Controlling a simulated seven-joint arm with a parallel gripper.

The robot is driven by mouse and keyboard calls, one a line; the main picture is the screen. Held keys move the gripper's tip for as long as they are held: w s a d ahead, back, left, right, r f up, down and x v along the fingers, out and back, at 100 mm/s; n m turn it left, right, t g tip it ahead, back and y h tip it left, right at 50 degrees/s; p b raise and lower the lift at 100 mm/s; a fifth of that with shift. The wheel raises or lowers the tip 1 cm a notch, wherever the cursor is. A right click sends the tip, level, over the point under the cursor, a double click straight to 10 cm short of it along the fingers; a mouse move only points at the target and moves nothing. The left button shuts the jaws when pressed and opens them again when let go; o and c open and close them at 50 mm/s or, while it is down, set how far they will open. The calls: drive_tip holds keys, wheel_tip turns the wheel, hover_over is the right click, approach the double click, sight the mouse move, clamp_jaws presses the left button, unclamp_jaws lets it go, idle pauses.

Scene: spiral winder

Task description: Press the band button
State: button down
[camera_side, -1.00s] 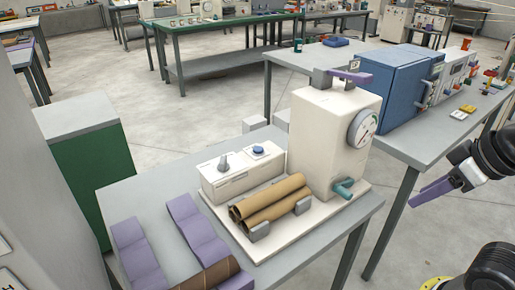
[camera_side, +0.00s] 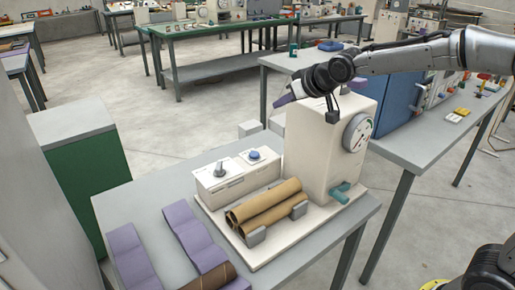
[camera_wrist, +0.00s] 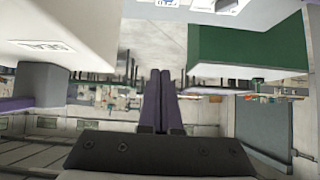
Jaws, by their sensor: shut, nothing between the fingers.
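The spiral winder is a cream machine (camera_side: 318,150) with a round dial and a teal spout, standing on a base plate. A low white control box (camera_side: 225,185) beside it carries a blue round button (camera_side: 253,155) and a grey knob (camera_side: 219,170). No readable label shows which control is the band button. My gripper (camera_side: 285,100) is at the upper left of the machine, above and behind the control box, apart from the blue button. Its purple fingers are shut and empty; in the wrist view the fingers (camera_wrist: 161,100) lie together.
Cardboard tubes (camera_side: 265,207) lie in a cradle before the control box. A green cabinet (camera_side: 85,165) stands at left. A blue cabinet (camera_side: 395,100) is on the bench behind.

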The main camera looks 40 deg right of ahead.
wheel_tip(320, 180, down, 7)
drive_tip(key=w+a+g, duration=0.1)
drive_tip(key=w, duration=0.1)
drive_tip(key=shift+f, duration=0.1)
hover_over(252, 152)
drive_tip(key=s, duration=0.3)
wheel_tip(252, 152, down, 7)
drive_tip(key=shift+d+r, duration=0.15)
drive_tip(key=f, duration=0.3)
drive_tip(key=shift+w+f, duration=0.1)
drive_tip(key=shift+w, duration=0.1)
drive_tip(key=shift+f, duration=0.55)
drive_tip(key=shift+f, duration=0.1)
